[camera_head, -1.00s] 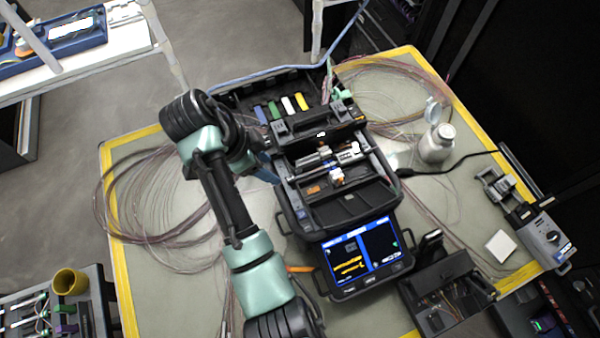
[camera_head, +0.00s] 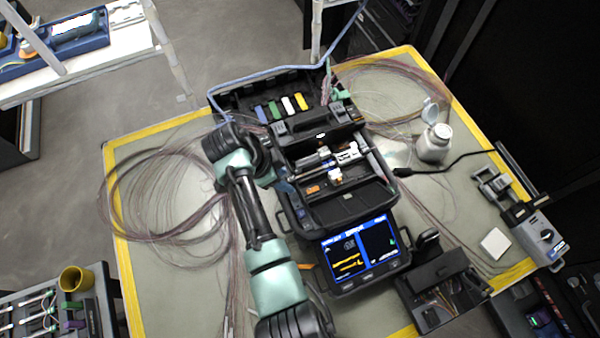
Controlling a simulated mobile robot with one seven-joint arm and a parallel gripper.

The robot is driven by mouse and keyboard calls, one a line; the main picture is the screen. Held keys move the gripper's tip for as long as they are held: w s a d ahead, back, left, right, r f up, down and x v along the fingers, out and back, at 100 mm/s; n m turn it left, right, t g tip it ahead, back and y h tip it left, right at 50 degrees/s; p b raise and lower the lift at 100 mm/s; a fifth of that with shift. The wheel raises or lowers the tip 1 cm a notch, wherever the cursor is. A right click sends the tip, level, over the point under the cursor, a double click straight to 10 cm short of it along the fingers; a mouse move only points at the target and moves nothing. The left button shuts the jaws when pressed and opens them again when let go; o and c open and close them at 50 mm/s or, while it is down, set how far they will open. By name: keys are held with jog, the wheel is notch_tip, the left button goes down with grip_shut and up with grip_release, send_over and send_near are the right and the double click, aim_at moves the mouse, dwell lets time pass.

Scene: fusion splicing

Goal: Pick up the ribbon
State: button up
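I cannot single out the ribbon for sure. Thin reddish-brown fibre lies in a loose coil (camera_head: 150,195) on the left of the work mat, and strands run down from it beside my arm. Another coil (camera_head: 385,85) lies at the back right. My arm reaches up from the bottom edge, along the left side of the fusion splicer (camera_head: 335,215). My gripper (camera_head: 284,188) is only partly seen, as dark parts right of the wrist at the splicer's left side. Its fingertips and anything between them cannot be made out. A small orange strip (camera_head: 306,267) shows between my arm and the splicer's screen.
The splicer's lit screen (camera_head: 362,250) faces front, with its open case (camera_head: 228,102) behind. A white bottle (camera_head: 434,143), a small clamp device (camera_head: 540,235), a white pad (camera_head: 495,243) and a black tool box (camera_head: 440,285) stand right. A yellow cup (camera_head: 76,279) is at lower left.

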grip_shut()
